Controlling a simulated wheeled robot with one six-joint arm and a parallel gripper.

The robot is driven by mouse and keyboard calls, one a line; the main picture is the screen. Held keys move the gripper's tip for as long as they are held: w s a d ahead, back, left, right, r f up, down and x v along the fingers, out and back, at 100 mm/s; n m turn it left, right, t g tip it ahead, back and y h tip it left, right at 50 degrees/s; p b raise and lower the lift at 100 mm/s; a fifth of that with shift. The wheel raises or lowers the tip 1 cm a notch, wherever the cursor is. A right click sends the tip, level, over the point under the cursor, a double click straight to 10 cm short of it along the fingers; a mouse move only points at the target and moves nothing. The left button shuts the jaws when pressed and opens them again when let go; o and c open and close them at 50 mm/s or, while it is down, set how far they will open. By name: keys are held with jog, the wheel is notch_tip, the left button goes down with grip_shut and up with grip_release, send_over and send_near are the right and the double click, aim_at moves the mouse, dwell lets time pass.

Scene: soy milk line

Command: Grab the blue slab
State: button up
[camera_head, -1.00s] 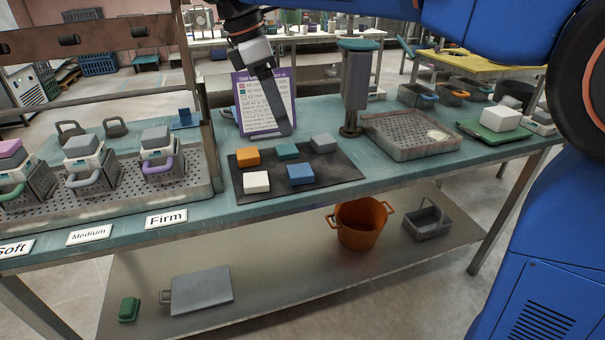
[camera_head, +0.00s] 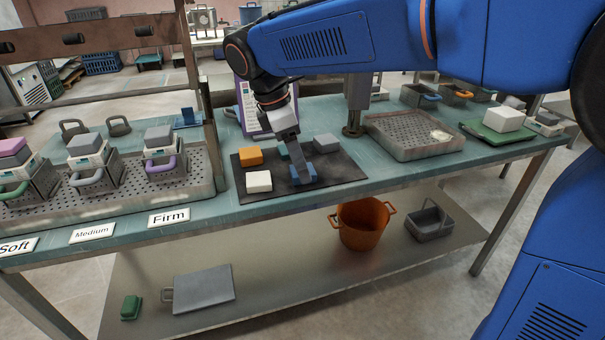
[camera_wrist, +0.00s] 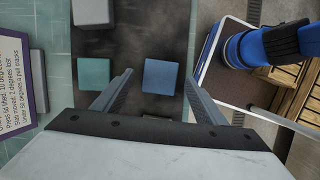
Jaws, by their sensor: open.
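The blue slab (camera_wrist: 160,76) lies flat on the dark mat (camera_wrist: 128,30). In the wrist view it sits between my gripper's two spread fingers, nearer the right one and just beyond the fingertips. In the head view my gripper (camera_head: 301,170) points down over the blue slab (camera_head: 311,178) and hides part of it. My gripper (camera_wrist: 158,82) is open and holds nothing. The wrist view does not settle how high the fingertips are above the mat.
The mat also bears an orange slab (camera_head: 249,156), a white slab (camera_head: 258,182), a teal slab (camera_wrist: 95,71) and a grey slab (camera_head: 326,143). A perforated tray (camera_head: 400,139) is at right.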

jog(key=shift+d+f, duration=0.25)
jog(key=shift+f, duration=0.45)
jog(key=shift+c, duration=0.3)
jog(key=c, duration=1.1)
jog(key=shift+r, duration=0.1)
